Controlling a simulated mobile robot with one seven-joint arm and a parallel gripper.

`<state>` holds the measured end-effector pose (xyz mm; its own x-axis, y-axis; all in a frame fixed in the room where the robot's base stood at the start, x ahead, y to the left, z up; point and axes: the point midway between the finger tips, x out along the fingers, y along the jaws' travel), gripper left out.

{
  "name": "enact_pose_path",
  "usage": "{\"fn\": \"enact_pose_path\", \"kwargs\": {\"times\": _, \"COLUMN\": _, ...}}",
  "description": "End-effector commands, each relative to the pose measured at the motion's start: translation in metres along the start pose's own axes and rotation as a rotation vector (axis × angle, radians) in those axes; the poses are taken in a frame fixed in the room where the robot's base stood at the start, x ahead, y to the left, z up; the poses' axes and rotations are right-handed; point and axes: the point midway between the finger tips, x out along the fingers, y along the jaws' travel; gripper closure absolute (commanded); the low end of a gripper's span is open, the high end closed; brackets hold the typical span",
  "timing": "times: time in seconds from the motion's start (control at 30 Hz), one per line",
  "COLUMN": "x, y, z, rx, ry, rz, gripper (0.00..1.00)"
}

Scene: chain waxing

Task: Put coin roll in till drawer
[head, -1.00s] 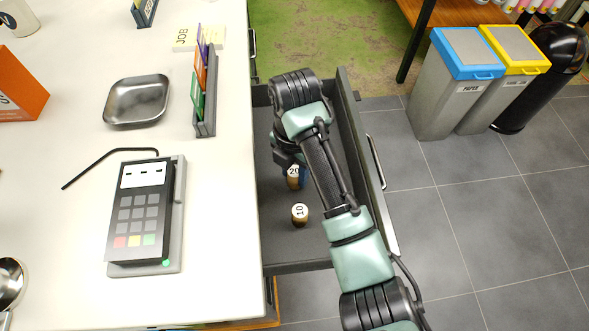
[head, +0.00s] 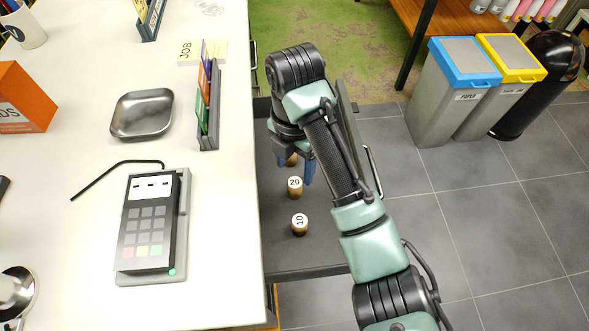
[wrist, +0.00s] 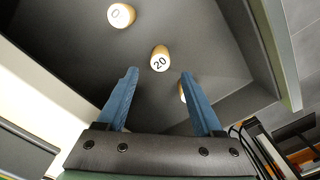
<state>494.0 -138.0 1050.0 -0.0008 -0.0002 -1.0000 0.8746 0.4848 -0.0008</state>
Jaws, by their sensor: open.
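The till drawer (head: 300,262) is pulled open at the counter's right side. Inside it, a coin roll marked 20 (head: 294,187) and one marked 10 (head: 300,223) stand upright. They also show in the wrist view, the 20 roll (wrist: 160,60) and the 10 roll (wrist: 121,15). A third coin roll (head: 291,159) is in the drawer, mostly hidden by my gripper; in the wrist view it (wrist: 182,92) is partly behind the right finger. My gripper (wrist: 158,73) is open above the drawer, its blue fingers apart and nothing held between them.
The white counter holds a card terminal (head: 146,222), a metal tray (head: 142,113), a card rack (head: 208,110) and an orange box (head: 22,97). Bins (head: 452,92) stand on the floor at right. The drawer's near end has bare floor.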

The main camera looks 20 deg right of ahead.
Motion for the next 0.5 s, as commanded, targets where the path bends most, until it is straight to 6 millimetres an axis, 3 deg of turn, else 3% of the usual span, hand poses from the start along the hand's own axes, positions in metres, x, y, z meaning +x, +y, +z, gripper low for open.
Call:
{"fn": "enact_pose_path", "kwargs": {"times": 0.03, "x": -0.018, "y": -0.001, "z": 0.002, "rx": 0.002, "ry": -0.005, "rz": 0.000, "gripper": 0.32}}
{"fn": "enact_pose_path", "kwargs": {"times": 0.2, "x": -0.040, "y": 0.000, "z": 0.001, "rx": 0.000, "ry": -0.004, "rz": 0.000, "gripper": 0.32}}
{"fn": "enact_pose_path", "kwargs": {"times": 0.5, "x": -0.050, "y": 0.000, "z": 0.000, "rx": 0.001, "ry": 0.000, "rz": 0.000, "gripper": 0.32}}
